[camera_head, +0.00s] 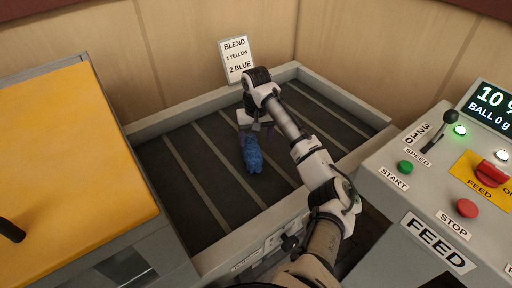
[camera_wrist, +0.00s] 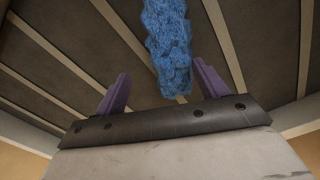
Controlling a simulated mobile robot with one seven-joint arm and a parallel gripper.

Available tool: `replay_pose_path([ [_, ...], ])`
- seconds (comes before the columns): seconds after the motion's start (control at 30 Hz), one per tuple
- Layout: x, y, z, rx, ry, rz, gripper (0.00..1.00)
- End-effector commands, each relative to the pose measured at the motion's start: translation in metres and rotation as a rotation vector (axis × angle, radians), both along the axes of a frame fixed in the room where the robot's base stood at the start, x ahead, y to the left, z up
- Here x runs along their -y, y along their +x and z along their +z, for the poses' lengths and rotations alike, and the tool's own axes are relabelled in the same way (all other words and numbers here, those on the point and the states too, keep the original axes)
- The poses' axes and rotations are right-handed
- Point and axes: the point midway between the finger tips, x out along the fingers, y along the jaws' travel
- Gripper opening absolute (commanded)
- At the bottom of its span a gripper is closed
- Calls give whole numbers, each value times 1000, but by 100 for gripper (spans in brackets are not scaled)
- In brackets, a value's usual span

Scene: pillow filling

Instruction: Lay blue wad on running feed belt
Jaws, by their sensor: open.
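A blue wad (camera_head: 252,154) lies on the dark slatted feed belt (camera_head: 186,151), near its middle. It also shows in the wrist view (camera_wrist: 168,40), reaching from the top edge down to between my fingertips. My gripper (camera_head: 250,122) is at the wad's far end in the head view, low over the belt. In the wrist view my gripper (camera_wrist: 160,80) has its two purple fingers wide apart, with gaps on both sides of the wad. Whether the fingers touch the belt cannot be told.
A sign (camera_head: 237,60) reading "BLEND 1 YELLOW 2 BLUE" stands at the belt's back rim. The FEED control panel (camera_head: 437,243) with a lever, lit green lamps and buttons is at right. A yellow-topped cabinet (camera_head: 70,150) stands at left. Belt on both sides of the wad is bare.

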Motion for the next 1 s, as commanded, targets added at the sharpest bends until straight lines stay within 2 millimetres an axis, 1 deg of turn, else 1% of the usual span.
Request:
replay_pose_path([
  [0.1, 0, 1, 28, 4, 0, 0, 72],
  [0.2, 0, 0, 50, 3, -1, 1, 72],
  [0.3, 1, 0, 66, 2, -3, 0, 72],
  [0.4, 1, 0, 75, 0, -2, 0, 72],
  [0.57, 0, 0, 81, -1, 0, 0, 72],
  [1.0, 0, 0, 81, -1, 0, 0, 72],
])
